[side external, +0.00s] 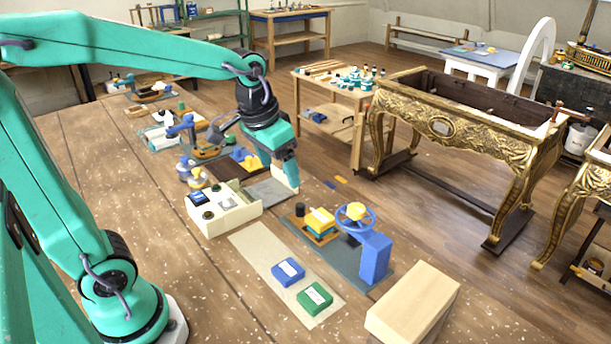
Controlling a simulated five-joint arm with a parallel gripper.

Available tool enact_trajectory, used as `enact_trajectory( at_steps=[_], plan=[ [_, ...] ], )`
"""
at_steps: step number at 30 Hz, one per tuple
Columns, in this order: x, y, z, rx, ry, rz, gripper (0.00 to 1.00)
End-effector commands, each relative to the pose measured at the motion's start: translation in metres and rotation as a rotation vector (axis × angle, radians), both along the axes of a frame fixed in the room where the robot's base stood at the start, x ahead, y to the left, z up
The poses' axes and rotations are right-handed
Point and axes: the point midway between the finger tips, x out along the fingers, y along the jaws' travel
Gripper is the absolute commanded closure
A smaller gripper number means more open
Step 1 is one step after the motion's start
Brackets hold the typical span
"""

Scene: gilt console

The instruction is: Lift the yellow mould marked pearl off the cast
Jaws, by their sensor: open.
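A yellow mould (321,219) sits on a low wooden base (312,236) near the middle of the bench. Its marking is too small to read, and any cast beneath it cannot be made out. My gripper (291,184) points downward, above and to the left of the yellow mould, apart from it and holding nothing visible. It is open, though its finger gap is hard to see from this side. A blue mould (288,271) and a green mould (315,297), each with a white label, lie on a pale strip (262,252) nearer the camera.
A blue stand with a handwheel (375,257) rises just right of the yellow mould. A cream tray (236,220) with dark round items stands to the left. A pale wooden block (413,303) lies at the front right. Several tools crowd the back left; the front-left bench is clear.

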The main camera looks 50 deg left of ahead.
Motion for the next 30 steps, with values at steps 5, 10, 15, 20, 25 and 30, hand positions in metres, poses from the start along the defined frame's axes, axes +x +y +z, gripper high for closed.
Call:
enact_trajectory(
  at_steps=[5, 10, 15, 20, 25, 30],
  plan=[
    [0.031, 0.002, -0.017, 0.000, 0.062, 0.000, 0.24],
    [0.057, 0.004, -0.037, -0.001, 0.117, 0.000, 0.24],
    [0.083, 0.007, -0.061, -0.002, 0.170, 0.000, 0.24],
    [0.103, 0.009, -0.086, -0.003, 0.217, 0.000, 0.24],
    [0.117, 0.011, -0.106, -0.004, 0.250, 0.000, 0.24],
    [0.122, 0.012, -0.114, -0.005, 0.263, 0.000, 0.24]
  ],
)
